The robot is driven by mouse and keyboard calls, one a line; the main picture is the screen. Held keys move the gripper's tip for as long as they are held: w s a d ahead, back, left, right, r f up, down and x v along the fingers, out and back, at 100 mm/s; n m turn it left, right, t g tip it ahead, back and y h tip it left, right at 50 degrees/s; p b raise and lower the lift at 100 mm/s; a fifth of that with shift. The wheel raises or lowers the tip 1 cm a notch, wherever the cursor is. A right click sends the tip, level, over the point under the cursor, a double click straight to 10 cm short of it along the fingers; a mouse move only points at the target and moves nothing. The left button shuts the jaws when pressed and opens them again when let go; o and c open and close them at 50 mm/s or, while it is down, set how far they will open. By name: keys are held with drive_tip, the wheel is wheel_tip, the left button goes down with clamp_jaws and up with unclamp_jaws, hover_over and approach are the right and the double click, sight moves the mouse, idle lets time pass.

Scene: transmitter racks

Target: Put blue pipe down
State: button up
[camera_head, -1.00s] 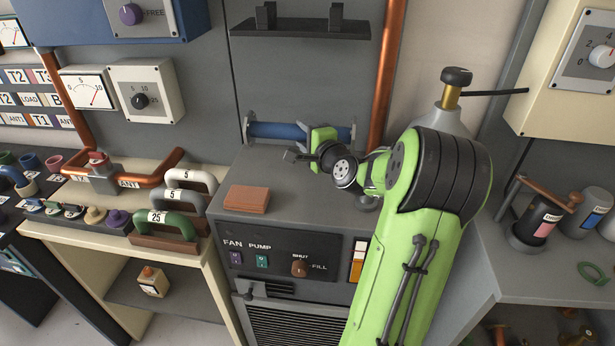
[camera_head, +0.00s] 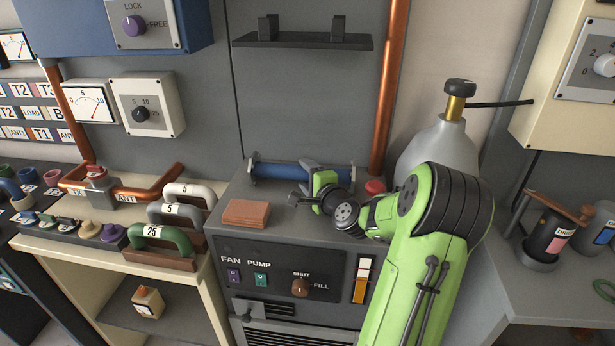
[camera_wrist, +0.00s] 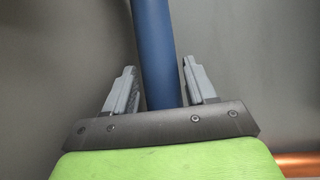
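The blue pipe (camera_head: 275,171) has pale end flanges and lies level along the back of the grey cabinet top (camera_head: 268,192). It appears to rest there, though its underside is partly hidden. My gripper (camera_head: 308,180) is at the pipe's right half, with its green body in front of it. In the wrist view the blue pipe (camera_wrist: 154,45) runs between the two grey fingers of my gripper (camera_wrist: 158,85). The fingers are open, with a visible gap on each side of the pipe.
A brown block (camera_head: 246,212) lies on the cabinet top at the front left. A red knob (camera_head: 375,186) stands behind my arm. An empty black shelf (camera_head: 300,41) with two upright brackets hangs above. A copper pipe (camera_head: 392,90) rises at the right, beside a grey bottle (camera_head: 440,150).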

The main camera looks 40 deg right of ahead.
drive_tip(key=shift+s+r, duration=0.2)
drive_tip(key=v, duration=1.1)
drive_tip(key=shift+s+a, duration=0.15)
drive_tip(key=shift+s, duration=0.1)
